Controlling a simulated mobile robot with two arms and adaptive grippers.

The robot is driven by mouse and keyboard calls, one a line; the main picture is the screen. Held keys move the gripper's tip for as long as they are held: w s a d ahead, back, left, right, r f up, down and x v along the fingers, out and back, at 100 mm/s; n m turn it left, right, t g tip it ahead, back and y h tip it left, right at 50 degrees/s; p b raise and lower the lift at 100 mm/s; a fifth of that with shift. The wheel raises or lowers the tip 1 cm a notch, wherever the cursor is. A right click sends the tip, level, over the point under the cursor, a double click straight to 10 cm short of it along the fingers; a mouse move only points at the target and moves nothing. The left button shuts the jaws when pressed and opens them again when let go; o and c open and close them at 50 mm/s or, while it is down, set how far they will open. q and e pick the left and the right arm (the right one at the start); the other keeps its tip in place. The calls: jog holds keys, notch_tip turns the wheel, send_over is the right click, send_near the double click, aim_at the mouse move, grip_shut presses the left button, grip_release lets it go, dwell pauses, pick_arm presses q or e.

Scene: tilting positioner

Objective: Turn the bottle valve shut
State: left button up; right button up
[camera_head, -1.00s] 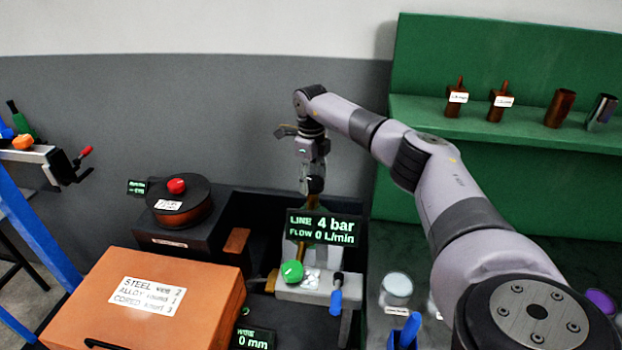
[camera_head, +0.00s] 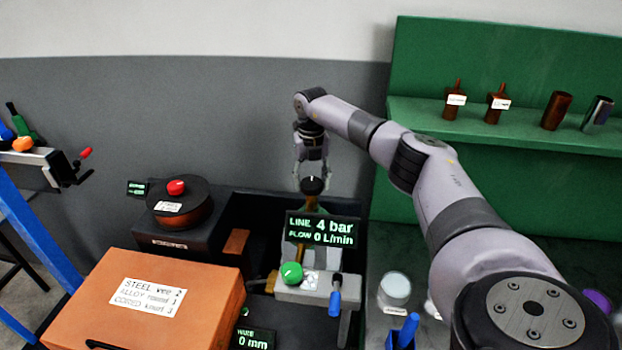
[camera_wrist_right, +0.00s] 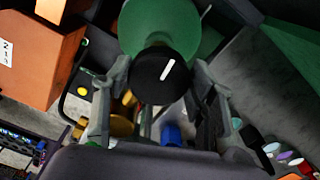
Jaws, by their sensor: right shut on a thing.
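The bottle valve is a black round knob with a white line on top. It shows between my fingers in the right wrist view (camera_wrist_right: 165,76) and just below my gripper in the head view (camera_head: 313,186). Behind it in the wrist view is the green bottle (camera_wrist_right: 160,20). My right gripper (camera_head: 312,176) points down over the valve, with one finger on each side; in the wrist view the gripper (camera_wrist_right: 160,88) is shut on the knob. A display (camera_head: 323,229) in front reads line 4 bar, flow 0 L/min. My left gripper is out of view.
An orange box (camera_head: 145,300) stands at front left, with a round turntable with a red knob (camera_head: 176,187) behind it. A green knob (camera_head: 291,273) and a blue handle (camera_head: 335,300) sit before the display. A green shelf (camera_head: 500,125) is at right.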

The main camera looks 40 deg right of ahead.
aim_at(311, 181)
jog(key=shift+w+d+r+m, duration=0.1)
jog(key=shift+r+m, duration=0.1)
jog(key=shift+m, duration=0.4)
jog(key=o, duration=1.1)
jog(key=shift+f, duration=0.15)
jog(key=shift+o, duration=0.2)
notch_tip(311, 181, up, 12)
dwell(0.3)
